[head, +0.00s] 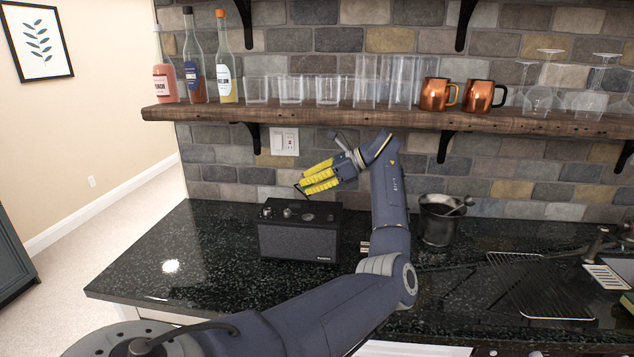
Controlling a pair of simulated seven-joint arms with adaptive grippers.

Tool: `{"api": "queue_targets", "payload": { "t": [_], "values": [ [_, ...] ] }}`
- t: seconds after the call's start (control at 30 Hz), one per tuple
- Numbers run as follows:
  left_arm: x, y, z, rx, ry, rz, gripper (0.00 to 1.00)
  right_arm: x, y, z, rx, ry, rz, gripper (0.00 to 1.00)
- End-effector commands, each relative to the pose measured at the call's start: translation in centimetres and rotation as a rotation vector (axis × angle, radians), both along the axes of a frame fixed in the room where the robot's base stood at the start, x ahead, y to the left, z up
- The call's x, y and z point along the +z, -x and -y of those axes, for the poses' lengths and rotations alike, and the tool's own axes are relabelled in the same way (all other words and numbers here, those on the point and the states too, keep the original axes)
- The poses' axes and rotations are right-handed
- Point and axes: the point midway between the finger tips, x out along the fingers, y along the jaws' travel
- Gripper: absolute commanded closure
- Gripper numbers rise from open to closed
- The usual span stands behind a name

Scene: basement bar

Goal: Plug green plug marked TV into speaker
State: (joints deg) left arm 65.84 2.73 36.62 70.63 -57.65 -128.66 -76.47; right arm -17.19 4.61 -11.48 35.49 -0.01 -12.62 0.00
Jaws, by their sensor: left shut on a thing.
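The black speaker (297,243) stands on the dark counter, with knobs on its top and its grille facing me. My left gripper (304,182) is above and behind the speaker's top, near the brick wall, with its yellow fingers pointing left. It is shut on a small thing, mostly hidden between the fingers. A thin dark piece shows at the fingertips, too small to make out. I cannot make out the green plug or its TV mark, nor any socket on the speaker. My right gripper is not in view.
A wall outlet (284,141) is behind the gripper. The wooden shelf (300,112) above holds bottles, glasses and copper mugs. A metal bucket (438,222) and a wire rack (540,285) are to the right. The counter left of the speaker is clear.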

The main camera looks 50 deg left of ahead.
Motion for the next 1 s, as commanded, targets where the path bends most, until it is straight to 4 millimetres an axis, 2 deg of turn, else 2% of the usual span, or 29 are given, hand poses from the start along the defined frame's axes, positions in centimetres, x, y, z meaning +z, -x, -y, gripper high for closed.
{"api": "queue_targets", "payload": {
  "t": [0.37, 1.0],
  "values": [
    [-1.2, 0.0, 0.0, 0.002, 0.001, -0.001, 1.00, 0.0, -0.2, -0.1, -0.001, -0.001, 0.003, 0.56],
    [-6.2, -0.1, 0.0, 0.000, 0.001, 0.000, 1.00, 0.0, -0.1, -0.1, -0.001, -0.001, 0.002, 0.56]
  ]
}}
